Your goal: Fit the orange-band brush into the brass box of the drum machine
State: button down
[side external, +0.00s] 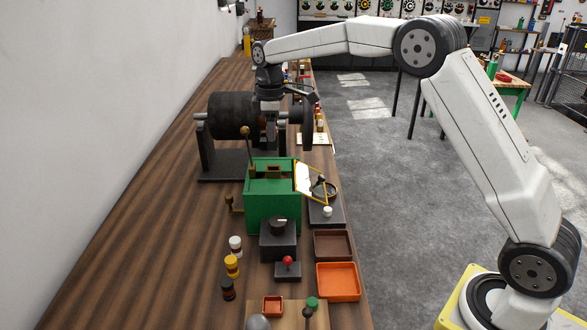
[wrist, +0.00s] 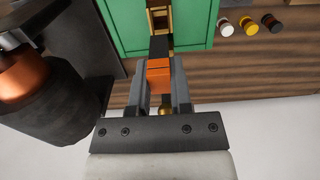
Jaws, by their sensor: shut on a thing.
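My gripper (wrist: 160,88) is shut on the orange-band brush (wrist: 159,74), a dark block with an orange band between the fingers. Its dark end points to the brass box (wrist: 159,16), a narrow open frame at the green housing (wrist: 115,28). In the wrist view the brush end meets the box's near edge; I cannot tell whether they touch. In the side view my gripper (side external: 270,132) is beside the black drum (side external: 232,112), above and behind the green housing (side external: 262,205). The brass box (side external: 273,171) is on the housing's top. The brush is hard to make out there.
A brass lever with a knob (side external: 246,140) stands close to my gripper. A tilted yellow-framed panel (side external: 309,182) is right of the housing. A black knob box (side external: 278,241), small jars (side external: 232,266), a brown tray (side external: 333,245) and an orange tray (side external: 338,282) are in front.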

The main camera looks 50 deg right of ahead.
aim_at(272, 149)
jog(key=shift+f, duration=2.1)
jog(key=shift+f, duration=1.85)
dwell(0.5)
jog(key=shift+c, duration=2.3)
grip_release()
jog(key=shift+r, duration=3.9)
